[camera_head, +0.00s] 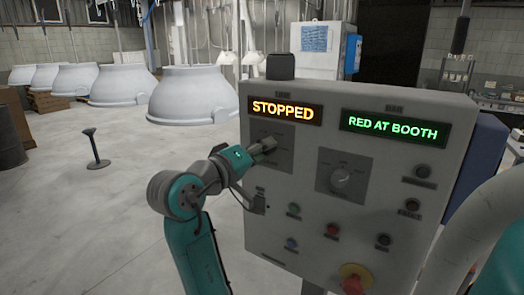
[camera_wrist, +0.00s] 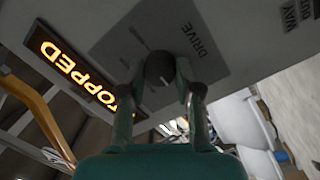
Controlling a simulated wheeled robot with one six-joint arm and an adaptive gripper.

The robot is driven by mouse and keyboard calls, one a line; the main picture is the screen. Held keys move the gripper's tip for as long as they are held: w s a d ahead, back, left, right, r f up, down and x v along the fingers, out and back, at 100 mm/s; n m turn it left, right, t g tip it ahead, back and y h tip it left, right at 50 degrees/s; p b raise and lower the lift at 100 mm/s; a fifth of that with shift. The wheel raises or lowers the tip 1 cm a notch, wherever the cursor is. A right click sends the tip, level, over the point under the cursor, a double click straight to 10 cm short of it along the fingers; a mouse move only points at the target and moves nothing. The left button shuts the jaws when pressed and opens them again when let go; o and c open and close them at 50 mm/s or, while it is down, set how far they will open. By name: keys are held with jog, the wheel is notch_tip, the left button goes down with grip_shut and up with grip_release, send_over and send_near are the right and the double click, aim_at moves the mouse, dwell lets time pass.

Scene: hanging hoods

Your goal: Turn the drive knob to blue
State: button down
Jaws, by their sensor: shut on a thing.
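The drive knob (camera_wrist: 159,66) is dark and round on a grey plate (camera_wrist: 135,40) lettered DRIVE in the wrist view. My gripper (camera_head: 267,146) is at the upper left of the control panel (camera_head: 305,230) in the head view. In the wrist view its two fingers (camera_wrist: 160,88) are shut on the knob, one on each side. In the head view the gripper hides the knob. Its pointer and any colour marks cannot be made out. The left display (camera_head: 284,109) reads STOPPED in orange.
The right display (camera_head: 393,128) reads RED AT BOOTH in green. A second knob (camera_head: 341,178) sits right of my gripper. Several push buttons and a red emergency stop (camera_head: 355,278) are lower on the panel. White hoods (camera_head: 193,95) hang behind, at left. The floor at left is mostly clear.

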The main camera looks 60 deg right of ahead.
jog(key=m, duration=0.5)
jog(key=m+t, duration=0.1)
jog(key=m, duration=0.4)
jog(key=shift+r+m+y, duration=0.1)
jog(key=shift+m+y, duration=0.3)
dwell(0.3)
jog(key=c, duration=0.8)
grip_release()
jog(key=a, duration=0.8)
jog(key=w+a+r, duration=0.1)
jog(key=a, duration=0.3)
